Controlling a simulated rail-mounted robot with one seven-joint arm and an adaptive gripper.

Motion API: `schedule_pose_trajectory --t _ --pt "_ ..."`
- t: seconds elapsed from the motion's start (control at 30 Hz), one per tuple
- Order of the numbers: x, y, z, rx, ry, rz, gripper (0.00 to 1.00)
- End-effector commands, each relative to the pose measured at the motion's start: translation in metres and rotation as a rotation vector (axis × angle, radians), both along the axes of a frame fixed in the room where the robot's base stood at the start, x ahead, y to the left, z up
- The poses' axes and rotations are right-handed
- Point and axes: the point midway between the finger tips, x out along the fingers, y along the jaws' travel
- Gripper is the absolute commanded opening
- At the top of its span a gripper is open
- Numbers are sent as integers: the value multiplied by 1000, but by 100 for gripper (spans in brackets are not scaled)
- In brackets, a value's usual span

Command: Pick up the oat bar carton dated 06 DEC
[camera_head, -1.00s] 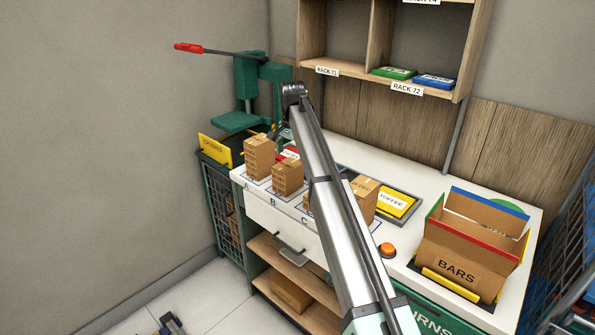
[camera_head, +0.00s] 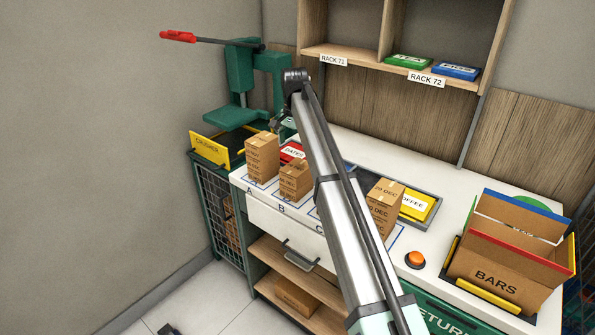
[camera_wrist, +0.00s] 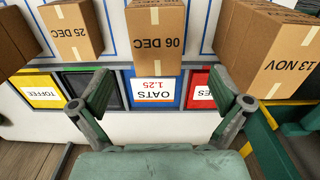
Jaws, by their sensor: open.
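The brown 06 DEC carton (camera_wrist: 156,38) stands upright at the top middle of the wrist view, its date upside down there. By its place in the row it appears to be the carton at B (camera_head: 296,180) in the head view, where its print is too small to read. My gripper (camera_wrist: 160,88) is open and empty. Its two fingers spread in front of the carton and do not touch it. The OATS 1.25 card (camera_wrist: 154,87) lies between the fingers and the carton in the picture. In the head view my arm hides most of the gripper.
The 25 DEC carton (camera_wrist: 74,30) and 13 NOV carton (camera_wrist: 270,48) stand on either side. A green press (camera_head: 255,85) rises at the counter's back left. The BARS box (camera_head: 505,265) and an orange button (camera_head: 414,260) are right. Rack shelves (camera_head: 395,62) hang above the counter.

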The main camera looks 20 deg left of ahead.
Motion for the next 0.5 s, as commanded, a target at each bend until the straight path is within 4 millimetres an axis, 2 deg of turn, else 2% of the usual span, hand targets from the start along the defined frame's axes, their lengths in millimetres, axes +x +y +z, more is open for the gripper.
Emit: schedule_pose_trajectory --t 0.2,0.5 --pt "-1 -1 -36 -2 2 0 100" --pt "0 -1 -53 0 0 0 100"
